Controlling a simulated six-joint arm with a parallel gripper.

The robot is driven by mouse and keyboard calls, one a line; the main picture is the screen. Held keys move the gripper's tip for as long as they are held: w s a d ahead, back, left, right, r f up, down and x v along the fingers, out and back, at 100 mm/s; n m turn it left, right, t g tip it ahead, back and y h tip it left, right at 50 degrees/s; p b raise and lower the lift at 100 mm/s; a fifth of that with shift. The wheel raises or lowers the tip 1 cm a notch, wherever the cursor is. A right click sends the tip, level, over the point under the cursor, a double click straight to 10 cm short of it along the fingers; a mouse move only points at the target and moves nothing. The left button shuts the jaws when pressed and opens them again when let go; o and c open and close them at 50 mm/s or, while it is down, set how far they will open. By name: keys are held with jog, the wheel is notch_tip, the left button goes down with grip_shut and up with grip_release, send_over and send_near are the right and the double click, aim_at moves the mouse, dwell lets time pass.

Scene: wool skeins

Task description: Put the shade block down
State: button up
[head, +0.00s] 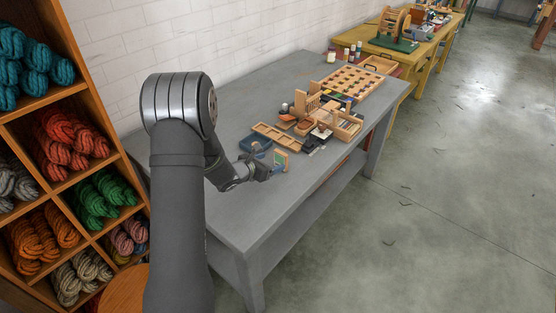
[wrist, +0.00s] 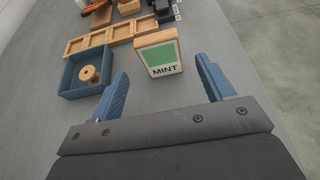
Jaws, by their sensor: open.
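The shade block (wrist: 160,53) is a wooden block with a green panel and the word MINT on its face. It stands upright on the grey table (wrist: 60,130), and it also shows in the head view (head: 281,161). My gripper (wrist: 164,88) has its two blue fingers spread wide, with nothing between the tips. The block is just beyond the fingertips, between their lines and apart from both in the picture. In the head view my gripper (head: 268,173) is low over the table beside the block.
A blue tray (wrist: 67,83) holding a wooden spool (wrist: 89,75) lies left of the block. A wooden compartment tray (wrist: 98,39) lies behind it. Several wooden items crowd the table farther back. The near part of the table is bare.

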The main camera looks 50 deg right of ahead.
aim_at(279, 159)
jog(key=shift+v, duration=1.6)
jog(key=shift+f, duration=0.1)
jog(key=x, duration=1.2)
jog(key=shift+d, duration=0.15)
jog(key=shift+r, duration=1.95)
